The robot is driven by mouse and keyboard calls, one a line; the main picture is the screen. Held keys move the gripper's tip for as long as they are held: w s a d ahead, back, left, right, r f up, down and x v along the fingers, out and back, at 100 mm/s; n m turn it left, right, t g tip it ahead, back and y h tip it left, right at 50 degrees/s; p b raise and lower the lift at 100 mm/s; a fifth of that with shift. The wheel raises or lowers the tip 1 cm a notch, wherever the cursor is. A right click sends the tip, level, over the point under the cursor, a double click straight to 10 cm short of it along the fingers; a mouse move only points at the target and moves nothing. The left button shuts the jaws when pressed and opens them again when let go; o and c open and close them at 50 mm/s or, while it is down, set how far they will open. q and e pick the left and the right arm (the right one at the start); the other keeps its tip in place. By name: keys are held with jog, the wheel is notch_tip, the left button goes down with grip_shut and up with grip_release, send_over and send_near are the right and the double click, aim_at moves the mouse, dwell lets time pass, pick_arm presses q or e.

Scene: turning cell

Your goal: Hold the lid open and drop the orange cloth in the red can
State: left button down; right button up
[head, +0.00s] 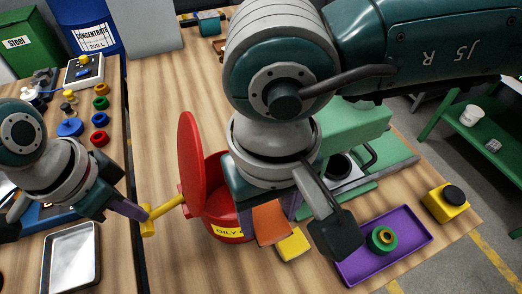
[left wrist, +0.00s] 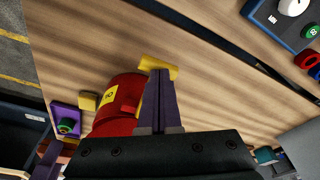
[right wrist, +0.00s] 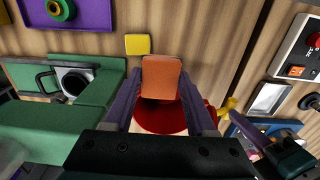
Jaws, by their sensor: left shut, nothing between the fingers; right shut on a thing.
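The red can (head: 228,212) stands on the wooden bench, with a yellow label on its front. Its round red lid (head: 191,155) stands up, open, at the can's left. A yellow handle (head: 163,208) sticks out left from the lid. My left gripper (head: 143,211) is shut and empty, its tips at the handle; in the left wrist view the handle (left wrist: 152,68) lies at the fingertips. My right gripper (right wrist: 160,82) is shut on the orange cloth (right wrist: 161,76). In the head view the cloth (head: 270,222) hangs by the can's right side; my right arm hides part of the can.
A yellow block (head: 294,244) lies right of the can. A purple tray (head: 360,270) with a green ring (head: 381,240) is further right, near a yellow box (head: 447,203). A green machine (head: 350,130) stands behind. A metal tray (head: 70,258) is at left.

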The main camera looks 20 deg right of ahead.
jog(key=w, duration=1)
jog(key=shift+w, duration=0.25)
jog(key=shift+f, duration=0.15)
jog(key=shift+f, duration=0.75)
jog(key=o, duration=1.3)
jog(key=shift+c, duration=0.2)
jog(key=shift+o, duration=0.2)
jog(key=shift+o, duration=0.5)
